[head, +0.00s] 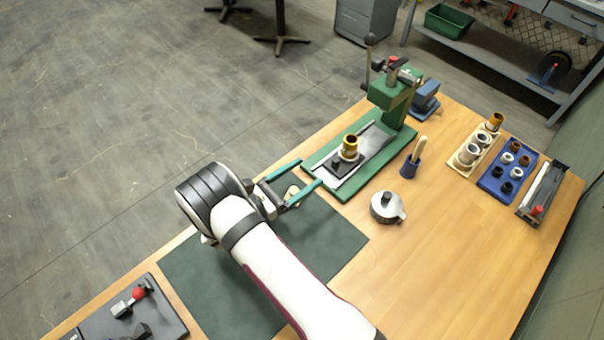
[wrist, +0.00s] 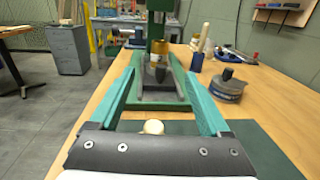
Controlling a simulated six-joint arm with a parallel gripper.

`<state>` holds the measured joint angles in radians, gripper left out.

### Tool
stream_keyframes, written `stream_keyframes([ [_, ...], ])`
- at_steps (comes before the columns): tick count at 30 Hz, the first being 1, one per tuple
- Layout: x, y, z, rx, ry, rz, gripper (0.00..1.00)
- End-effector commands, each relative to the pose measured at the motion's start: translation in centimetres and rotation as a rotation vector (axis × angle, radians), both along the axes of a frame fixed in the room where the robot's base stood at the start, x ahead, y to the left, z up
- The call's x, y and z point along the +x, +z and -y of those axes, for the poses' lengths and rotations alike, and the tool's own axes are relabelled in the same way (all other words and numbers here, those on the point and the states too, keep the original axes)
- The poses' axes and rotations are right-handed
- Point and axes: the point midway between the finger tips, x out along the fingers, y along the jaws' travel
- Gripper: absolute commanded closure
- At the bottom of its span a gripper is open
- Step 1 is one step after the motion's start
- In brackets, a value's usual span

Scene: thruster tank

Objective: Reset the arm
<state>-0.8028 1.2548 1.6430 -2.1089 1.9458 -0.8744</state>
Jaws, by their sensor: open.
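My gripper (head: 309,173) is open, with two green fingers spread apart, and nothing is held between them. In the head view it is over the dark green mat (head: 335,246), at the near end of the green press (head: 397,92). A brass bushing on a dark block (head: 349,148) stands on the press's base plate, beyond the fingertips. In the wrist view the brass piece (wrist: 160,55) shows ahead, between the fingers. A small pale round object (wrist: 153,127) shows near the gripper's palm; I cannot tell what it is.
A round metal pot (head: 387,207) and a blue holder (head: 410,168) stand right of the press. A blue tray (head: 507,172) and a wooden tray (head: 462,163) hold small parts. A dark panel with a red knob (head: 138,293) lies at lower left. Bench front right is clear.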

Motion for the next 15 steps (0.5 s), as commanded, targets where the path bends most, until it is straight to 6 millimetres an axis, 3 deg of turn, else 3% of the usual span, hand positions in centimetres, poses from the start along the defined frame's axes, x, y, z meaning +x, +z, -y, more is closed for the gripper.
stream_keyframes([
  [10, 0.0, 0.5, 0.5, 0.016, -0.022, 0.006, 0.20],
  [13, -1.0, 4.0, 4.1, 0.144, -0.201, 0.060, 0.20],
  [15, -3.7, 7.7, 8.5, 0.317, -0.439, 0.140, 0.20],
])
